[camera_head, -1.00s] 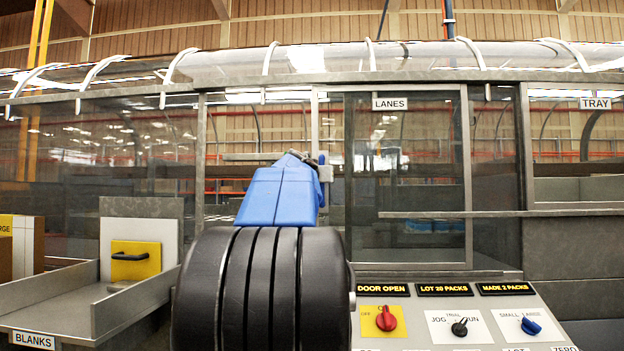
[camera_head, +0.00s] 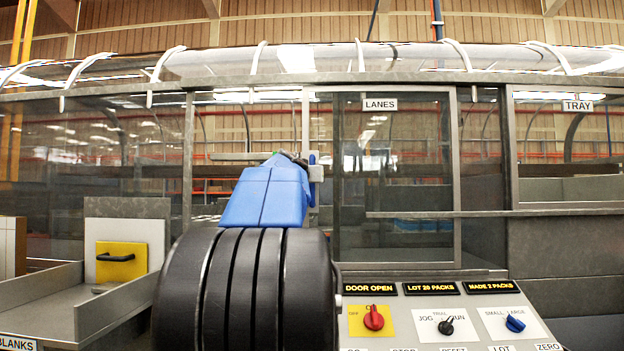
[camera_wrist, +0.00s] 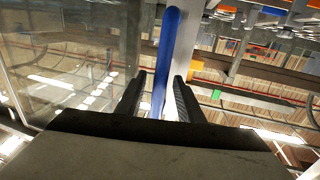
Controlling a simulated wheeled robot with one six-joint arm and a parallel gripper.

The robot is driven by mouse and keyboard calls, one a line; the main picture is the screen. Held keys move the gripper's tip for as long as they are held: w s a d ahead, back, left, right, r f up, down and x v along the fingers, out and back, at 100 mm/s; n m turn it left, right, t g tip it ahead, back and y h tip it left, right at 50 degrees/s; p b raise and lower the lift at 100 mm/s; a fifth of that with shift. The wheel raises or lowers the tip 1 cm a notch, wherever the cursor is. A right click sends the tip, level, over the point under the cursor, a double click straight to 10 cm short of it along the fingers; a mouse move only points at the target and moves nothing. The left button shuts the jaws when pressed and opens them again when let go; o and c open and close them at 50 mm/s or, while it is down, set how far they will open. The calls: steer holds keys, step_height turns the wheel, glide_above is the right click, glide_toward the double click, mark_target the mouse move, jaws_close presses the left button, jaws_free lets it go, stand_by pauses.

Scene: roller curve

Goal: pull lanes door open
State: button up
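The lanes door (camera_head: 412,165) is a framed clear panel under a LANES label (camera_head: 380,105) in the head view. An upright blue handle bar (camera_head: 313,180) stands by a pale post left of the label. In the wrist view the blue handle (camera_wrist: 172,40) runs down between the two dark fingers of my gripper (camera_wrist: 160,78). The fingers are apart, with a gap visible on each side of the bar. In the head view my blue wrist and black arm hide most of the gripper. I cannot tell how far the door stands open.
A control panel (camera_head: 440,300) with knobs is at lower right; its display reads DOOR OPEN (camera_head: 370,287). A TRAY opening (camera_head: 578,106) is at far right. A rail crosses the lanes panel.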

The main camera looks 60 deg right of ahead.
steer(key=s+a, duration=0.3)
steer(key=a, duration=1.3)
steer(key=shift+s+a, duration=0.15)
steer(key=shift+a, duration=0.2)
steer(key=w+a+f+n+t+y, duration=0.1)
steer(key=w+a+f+n+y, duration=0.2)
steer(key=a+f, duration=0.6)
steer(key=w+a+f+n+t+y, duration=0.1)
steer(key=w+a+f+n+y, duration=0.15)
steer(key=a+f, duration=0.6)
steer(key=w+a+f+n+t+y, duration=0.2)
steer(key=w+a+f+n+y, duration=0.3)
steer(key=f, duration=0.8)
steer(key=s+a+f+n+g+y, duration=0.1)
steer(key=s+a+f, duration=0.4)
steer(key=a+f, duration=0.7)
steer(key=s+a+f+n+g+y, duration=0.1)
steer(key=s+a+f+n+y, duration=0.3)
steer(key=a+f, duration=0.8)
steer(key=shift+s+f+g+y, duration=0.3)
steer(key=shift+s+y, duration=0.5)
steer(key=shift+y, duration=0.25)
